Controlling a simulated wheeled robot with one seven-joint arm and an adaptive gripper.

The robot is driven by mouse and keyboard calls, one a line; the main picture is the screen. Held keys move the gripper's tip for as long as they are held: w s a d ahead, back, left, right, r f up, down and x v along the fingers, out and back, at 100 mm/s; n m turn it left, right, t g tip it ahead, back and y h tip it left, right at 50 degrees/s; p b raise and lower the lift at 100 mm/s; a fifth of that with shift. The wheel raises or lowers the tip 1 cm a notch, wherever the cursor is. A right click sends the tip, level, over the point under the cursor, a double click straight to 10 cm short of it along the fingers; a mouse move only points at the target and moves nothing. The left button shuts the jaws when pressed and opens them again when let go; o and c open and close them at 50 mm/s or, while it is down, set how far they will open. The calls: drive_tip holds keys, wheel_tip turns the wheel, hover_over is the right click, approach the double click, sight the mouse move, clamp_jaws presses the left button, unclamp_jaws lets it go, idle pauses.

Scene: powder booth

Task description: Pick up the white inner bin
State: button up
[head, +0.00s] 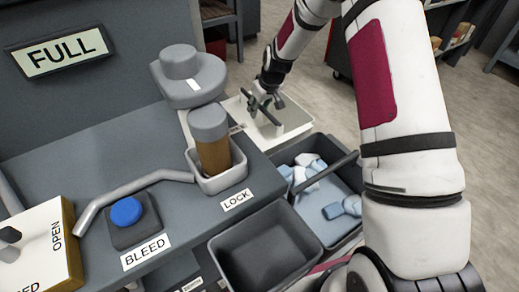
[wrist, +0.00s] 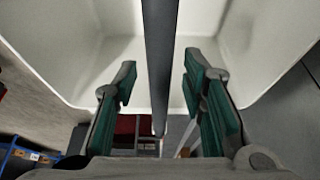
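The white inner bin (head: 292,118) stands beyond the grey counter, near the middle of the head view. In the wrist view its pale inner walls (wrist: 250,45) fill the upper part. A dark bar (wrist: 160,55) crosses the middle of the bin, like a handle. My gripper (head: 262,106) is over the bin. In the wrist view the green-padded fingers (wrist: 160,92) stand one on each side of the bar, with a visible gap on both sides. The gripper is open and holds nothing.
A dark bin (head: 352,222) with pale crumpled cloths stands nearer, beside an empty grey bin (head: 262,258). The counter (head: 120,150) carries a brown-filled canister (head: 213,150), a lever (head: 130,190) and a blue button (head: 126,211). Open floor lies at the right.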

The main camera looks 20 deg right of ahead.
idle(0.3)
clamp_jaws()
idle(0.3)
